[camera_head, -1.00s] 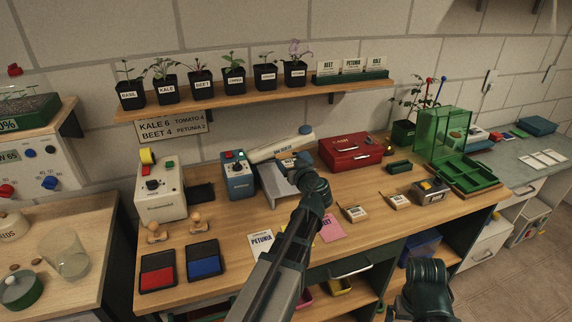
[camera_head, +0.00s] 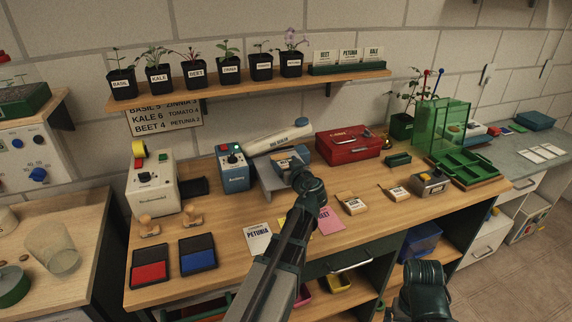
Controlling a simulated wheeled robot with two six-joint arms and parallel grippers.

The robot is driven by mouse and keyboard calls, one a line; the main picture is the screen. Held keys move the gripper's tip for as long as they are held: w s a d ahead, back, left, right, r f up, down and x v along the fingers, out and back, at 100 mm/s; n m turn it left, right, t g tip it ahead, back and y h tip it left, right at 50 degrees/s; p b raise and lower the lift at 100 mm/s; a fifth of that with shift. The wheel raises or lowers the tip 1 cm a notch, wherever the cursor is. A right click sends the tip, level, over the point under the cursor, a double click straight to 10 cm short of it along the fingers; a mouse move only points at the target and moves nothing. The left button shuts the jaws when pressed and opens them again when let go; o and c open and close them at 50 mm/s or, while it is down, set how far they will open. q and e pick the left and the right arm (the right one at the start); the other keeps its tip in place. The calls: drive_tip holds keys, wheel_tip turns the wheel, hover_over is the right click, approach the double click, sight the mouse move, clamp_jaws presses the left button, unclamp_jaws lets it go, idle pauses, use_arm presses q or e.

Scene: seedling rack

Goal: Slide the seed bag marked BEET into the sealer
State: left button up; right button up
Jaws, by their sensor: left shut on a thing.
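The sealer (camera_head: 278,138) is a long pale bar marked as a bag sealer, over a grey stand at the back middle of the wooden bench. My left gripper (camera_head: 291,162) is at the front of the sealer, just under its bar. It is shut on a small seed bag, mostly hidden by the gripper and wrist; I cannot read its label. I cannot tell how far the bag is inside the sealer. Two other small tan bags (camera_head: 351,203) and (camera_head: 397,193) lie on the bench to the right. A dark link of my right arm shows at the lower right; its gripper is out of view.
A blue device (camera_head: 235,168) stands close left of the sealer. A red box (camera_head: 350,145) stands close right. A PETUNIA card (camera_head: 258,239) and a pink card (camera_head: 331,220) lie in front. A potted-seedling shelf (camera_head: 220,93) is above.

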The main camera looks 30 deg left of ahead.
sight(279, 156)
use_arm(q)
drive_tip(key=shift+w+a+f+b, duration=0.15)
drive_tip(key=shift+f+b, duration=0.45)
drive_tip(key=shift+f, duration=0.3)
drive_tip(key=shift+w+a+f+b, duration=0.25)
drive_tip(key=shift+w+a+b, duration=0.05)
drive_tip(key=shift+w+a, duration=0.1)
drive_tip(key=shift+w+a+r, duration=0.1)
drive_tip(key=shift+w+a, duration=0.1)
drive_tip(key=shift+a, duration=0.05)
drive_tip(key=shift+r+x, duration=0.2)
drive_tip(key=shift+x, duration=0.9)
drive_tip(key=shift+r+x, duration=0.2)
drive_tip(key=shift+x, duration=0.85)
drive_tip(key=shift+a, duration=0.1)
drive_tip(key=o, duration=1.2)
drive_tip(key=shift+o, duration=0.2)
drive_tip(key=p+v, duration=0.3)
drive_tip(key=v, duration=1)
drive_tip(key=shift+s+d+r, duration=0.15)
drive_tip(key=shift+s+d, duration=0.1)
drive_tip(key=shift+s, duration=0.05)
